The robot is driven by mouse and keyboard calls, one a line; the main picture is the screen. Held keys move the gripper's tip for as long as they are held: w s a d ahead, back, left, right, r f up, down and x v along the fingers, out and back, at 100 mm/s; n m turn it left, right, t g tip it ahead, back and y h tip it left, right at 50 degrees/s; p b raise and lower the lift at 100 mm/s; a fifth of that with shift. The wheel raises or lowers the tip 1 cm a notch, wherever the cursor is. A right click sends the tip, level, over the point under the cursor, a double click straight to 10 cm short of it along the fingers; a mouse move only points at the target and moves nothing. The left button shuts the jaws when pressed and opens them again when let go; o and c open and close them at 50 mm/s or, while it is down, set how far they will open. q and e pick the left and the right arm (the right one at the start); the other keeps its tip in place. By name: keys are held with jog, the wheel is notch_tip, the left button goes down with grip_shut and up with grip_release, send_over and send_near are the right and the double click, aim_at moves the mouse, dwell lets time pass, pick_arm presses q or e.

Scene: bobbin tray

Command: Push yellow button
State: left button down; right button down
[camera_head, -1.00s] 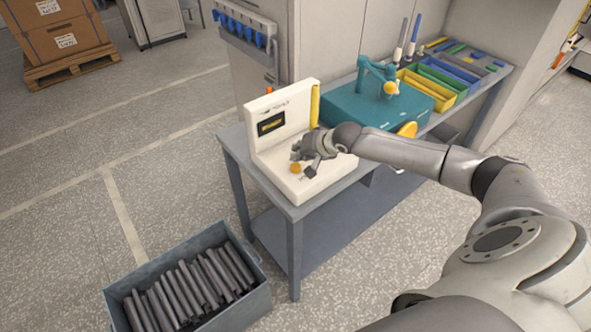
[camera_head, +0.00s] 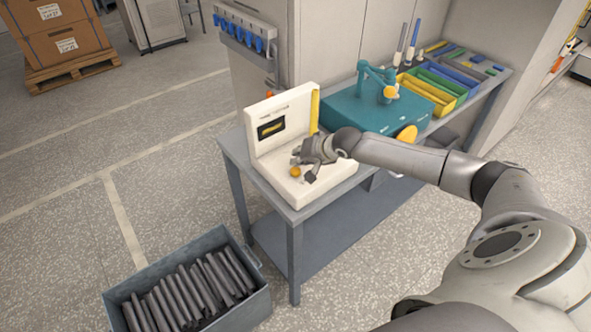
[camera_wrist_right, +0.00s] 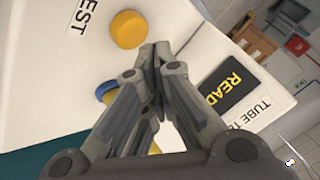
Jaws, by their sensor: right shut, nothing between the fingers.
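The yellow button (camera_head: 295,172) is a round knob on the base of the white tester (camera_head: 265,140) on the bench. In the right wrist view the yellow button (camera_wrist_right: 128,30) lies beside the word ending "EST". My right gripper (camera_head: 303,170) is over the tester's base, close to the button. In the right wrist view my right gripper (camera_wrist_right: 155,52) is shut and empty, its fingertips just right of the button. I cannot tell whether they touch it. My left gripper is not in view.
The tester's upright panel has a dark display (camera_wrist_right: 230,87). A yellow upright tube (camera_head: 315,108) stands at its right edge. A teal box (camera_head: 350,108) and colored bins (camera_head: 430,92) are farther along the bench (camera_head: 290,212). A grey crate of dark tubes (camera_head: 262,294) is on the floor.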

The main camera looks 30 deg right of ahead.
aim_at(298, 168)
jog(key=shift+f, duration=0.15)
dwell(0.3)
jog(key=shift+f, duration=0.25)
jog(key=shift+s+f, duration=0.1)
jog(key=shift+f, duration=0.55)
dwell(0.7)
jog(key=shift+r, duration=0.1)
jog(key=shift+r+p, duration=0.9)
jog(key=shift+p, duration=0.2)
notch_tip(298, 168, up, 5)
jog(key=p, duration=0.5)
jog(key=shift+r, duration=0.1)
